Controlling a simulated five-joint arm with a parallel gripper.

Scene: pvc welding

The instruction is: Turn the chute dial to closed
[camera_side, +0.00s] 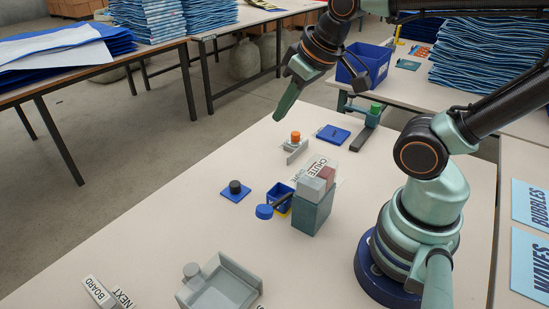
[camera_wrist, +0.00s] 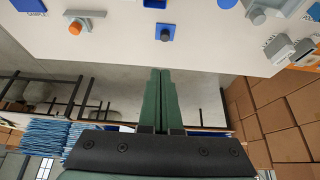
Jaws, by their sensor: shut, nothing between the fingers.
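The word CHUTE stands on a white label (camera_side: 322,162) behind a grey-and-teal block (camera_side: 313,208) in the side view. Which knob is the chute dial I cannot tell for sure. An orange knob (camera_side: 295,136) sits on a grey bracket near the label; it also shows at the upper left of the wrist view (camera_wrist: 75,27). A dark round knob (camera_side: 235,186) sits on a blue plate, also in the wrist view (camera_wrist: 165,34). My gripper (camera_side: 277,117) is shut and empty, above the table and apart from the orange knob. Its fingers show together in the wrist view (camera_wrist: 160,72).
A blue cup (camera_side: 279,198) and a blue round cap (camera_side: 264,212) stand left of the block. A grey tray (camera_side: 220,285) and BOARD and NEXT signs (camera_side: 108,294) lie near the front. A green-topped post (camera_side: 375,109) stands behind. The table's left side is mostly clear.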

